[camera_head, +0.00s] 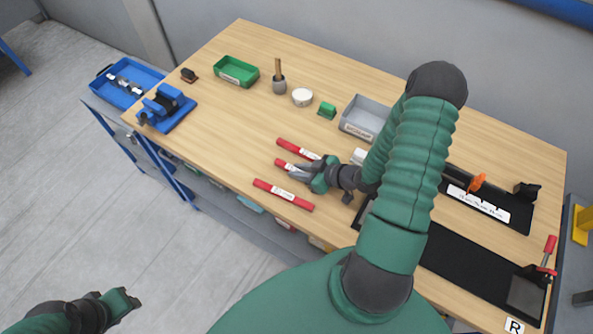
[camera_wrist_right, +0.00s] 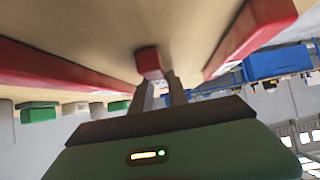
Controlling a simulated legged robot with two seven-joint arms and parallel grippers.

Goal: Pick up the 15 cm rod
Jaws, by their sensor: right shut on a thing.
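Three red rods with white labels lie roughly parallel on the wooden table in the head view: a far rod (camera_head: 298,148), a middle rod (camera_head: 281,163) and a near rod (camera_head: 283,195). The labels are too small to read, so I cannot tell which is 15 cm. My right gripper (camera_head: 302,174) is shut on the middle rod, hiding part of it. In the right wrist view the middle rod's red end (camera_wrist_right: 149,63) is between the fingers (camera_wrist_right: 162,90), with another rod on each side. My left gripper (camera_head: 124,301) is low at the left, away from the table; its jaws are unclear.
A green tray (camera_head: 236,71), a grey bin (camera_head: 362,120), a white round container (camera_head: 302,97) and a blue vise-like tool (camera_head: 166,107) stand farther back. A black mat (camera_head: 455,267) lies at the right. Bare wood is left of the rods.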

